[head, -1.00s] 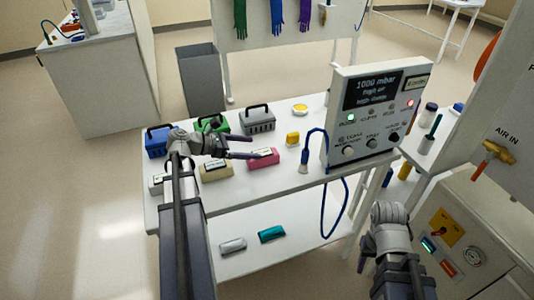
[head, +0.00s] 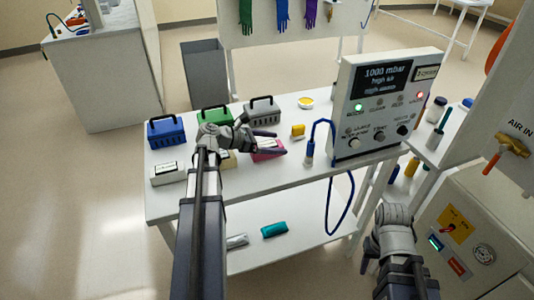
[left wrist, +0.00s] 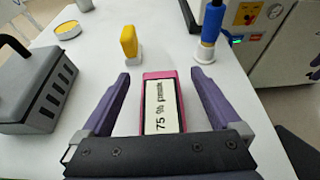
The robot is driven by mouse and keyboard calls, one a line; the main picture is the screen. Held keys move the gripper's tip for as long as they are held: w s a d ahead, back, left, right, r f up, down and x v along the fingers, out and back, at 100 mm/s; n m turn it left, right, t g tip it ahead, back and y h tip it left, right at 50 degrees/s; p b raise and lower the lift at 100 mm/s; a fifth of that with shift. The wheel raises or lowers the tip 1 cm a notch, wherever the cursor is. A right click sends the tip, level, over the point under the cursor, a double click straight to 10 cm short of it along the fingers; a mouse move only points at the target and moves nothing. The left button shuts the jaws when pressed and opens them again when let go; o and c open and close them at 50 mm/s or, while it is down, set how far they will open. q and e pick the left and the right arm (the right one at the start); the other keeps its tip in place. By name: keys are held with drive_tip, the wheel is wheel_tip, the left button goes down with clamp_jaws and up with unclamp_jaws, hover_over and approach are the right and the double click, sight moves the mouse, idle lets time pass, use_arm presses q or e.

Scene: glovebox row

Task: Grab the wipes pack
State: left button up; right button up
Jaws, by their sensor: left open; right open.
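A pink box-shaped pack (head: 267,154) with a white label lies on the bench top. In the left wrist view, the pink pack (left wrist: 153,75) sits between the two fingers, with "75 %" readable on its label. My left gripper (head: 279,143) is open and over this pack, and its fingertips in the left wrist view (left wrist: 160,74) stand apart on either side of it. I cannot tell whether the fingers touch it. A teal pack (head: 275,230) and a silver pack (head: 237,241) lie on the lower shelf.
A white labelled box (head: 168,173) and a beige box, mostly hidden by my arm, stand left of the pink pack. Blue (head: 166,132), green (head: 215,116) and grey (head: 262,113) handled carriers stand behind. A yellow object (head: 298,131), blue-handled tool (head: 310,150) and control panel (head: 378,105) stand right.

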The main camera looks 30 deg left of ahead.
sight(274, 142)
use_arm(q)
clamp_jaws()
idle(0.8)
drive_tip(key=shift+r, duration=0.15)
wheel_tip(274, 142, up, 10)
drive_tip(key=p, duration=1)
